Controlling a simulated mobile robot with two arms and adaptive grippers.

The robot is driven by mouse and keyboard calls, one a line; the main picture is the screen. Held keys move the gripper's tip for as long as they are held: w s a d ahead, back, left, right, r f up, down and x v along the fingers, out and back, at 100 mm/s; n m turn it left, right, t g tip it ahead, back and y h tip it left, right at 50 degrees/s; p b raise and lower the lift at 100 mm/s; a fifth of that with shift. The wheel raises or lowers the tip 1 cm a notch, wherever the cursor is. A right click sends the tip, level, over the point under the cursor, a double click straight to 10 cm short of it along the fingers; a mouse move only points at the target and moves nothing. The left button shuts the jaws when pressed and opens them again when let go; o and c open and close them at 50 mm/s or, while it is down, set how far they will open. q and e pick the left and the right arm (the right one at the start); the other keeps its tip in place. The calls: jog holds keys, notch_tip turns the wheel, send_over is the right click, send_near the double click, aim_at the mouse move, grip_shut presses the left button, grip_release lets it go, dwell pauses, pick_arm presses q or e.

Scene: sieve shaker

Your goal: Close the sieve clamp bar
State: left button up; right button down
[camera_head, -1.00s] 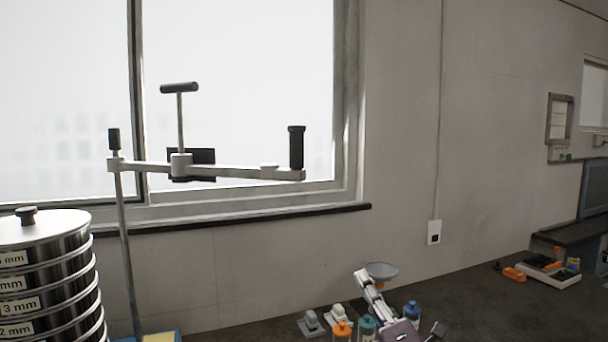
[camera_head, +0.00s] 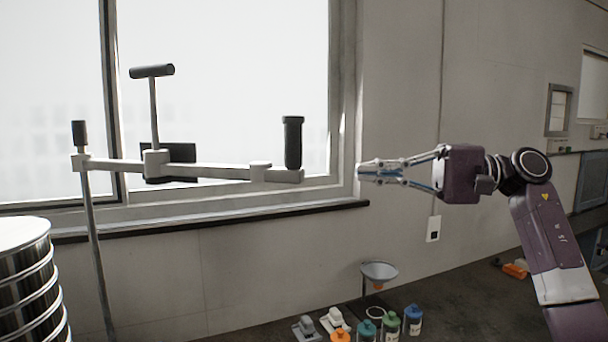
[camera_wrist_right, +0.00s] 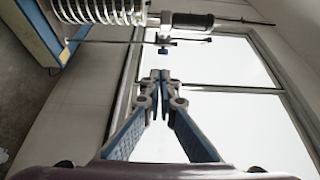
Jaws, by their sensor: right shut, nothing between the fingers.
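The clamp bar (camera_head: 215,172) is a light metal bar reaching right from a thin upright rod (camera_head: 96,250). A black upright handle (camera_head: 293,143) stands at its right end, and a T-handled screw (camera_head: 154,110) rises from its middle. The bar is swung out in front of the window, away from the sieve stack (camera_head: 30,285) at lower left. My right gripper (camera_head: 360,171) is shut and empty, to the right of the black handle with a clear gap. In the right wrist view its fingertips (camera_wrist_right: 160,75) meet below the bar's black handle (camera_wrist_right: 193,20). My left gripper is not in view.
Several small bottles (camera_head: 390,325) and a funnel on a stand (camera_head: 379,270) are on the dark bench at lower middle. The window sill (camera_head: 230,218) runs behind the bar. An orange item (camera_head: 515,270) lies farther right. The air between gripper and handle is clear.

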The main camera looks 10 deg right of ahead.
jog(key=s+a+p, duration=0.1)
jog(key=a+p, duration=0.4)
jog(key=a, duration=0.6)
jog(key=shift+a, duration=0.25)
jog(key=shift+s, duration=0.1)
